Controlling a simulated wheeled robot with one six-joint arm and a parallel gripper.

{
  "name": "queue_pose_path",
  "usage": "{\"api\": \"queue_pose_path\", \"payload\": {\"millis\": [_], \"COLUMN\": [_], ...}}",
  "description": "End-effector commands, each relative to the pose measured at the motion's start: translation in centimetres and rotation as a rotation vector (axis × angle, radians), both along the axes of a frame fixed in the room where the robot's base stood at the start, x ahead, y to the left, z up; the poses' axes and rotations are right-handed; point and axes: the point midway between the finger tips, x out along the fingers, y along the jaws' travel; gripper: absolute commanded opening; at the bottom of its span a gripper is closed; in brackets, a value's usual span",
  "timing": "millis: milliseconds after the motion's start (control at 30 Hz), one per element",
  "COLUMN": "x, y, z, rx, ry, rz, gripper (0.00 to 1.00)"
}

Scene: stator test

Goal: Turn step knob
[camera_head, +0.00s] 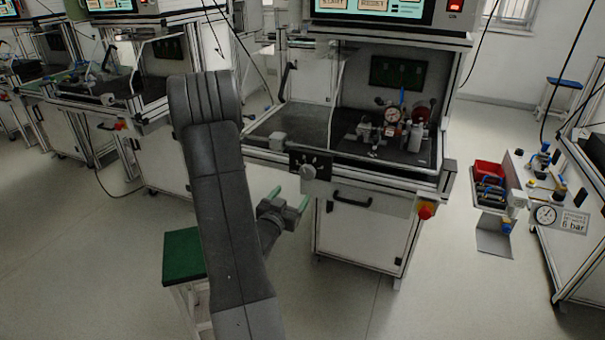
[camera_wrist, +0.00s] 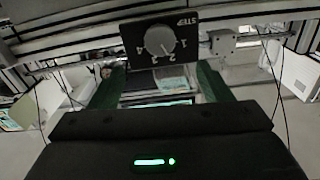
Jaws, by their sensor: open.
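The step knob (camera_head: 309,172) is a round grey knob on a small black panel (camera_head: 325,160) at the front edge of the middle workbench. In the wrist view the knob (camera_wrist: 160,40) shows upside down at the top centre, with numbers 1 to 4 around it and a "STEP" label. Its exact pointer setting is too small to read surely. My gripper (camera_head: 289,198) has green fingers, spread apart and empty, below and left of the knob in the head view. In the wrist view the gripper (camera_wrist: 158,75) shows the knob framed between its fingers, apart from them.
A red button (camera_head: 426,211) and a black handle (camera_head: 352,200) are on the bench front, right of the knob. A green-topped stool (camera_head: 184,256) stands below my arm. A dial gauge (camera_head: 392,115) stands inside the bench.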

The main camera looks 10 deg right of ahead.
Motion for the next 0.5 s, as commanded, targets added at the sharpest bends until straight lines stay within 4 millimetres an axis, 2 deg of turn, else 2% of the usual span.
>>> {"api": "queue_pose_path", "payload": {"millis": [300,500], "x": [5.7,8.3], "y": [-4.0,-5.7], "z": [0.1,0.1], "rx": [0.001,0.0], "ry": [0.0,0.001], "rz": [-0.002,0.0], "gripper": [0.72,0.72]}}
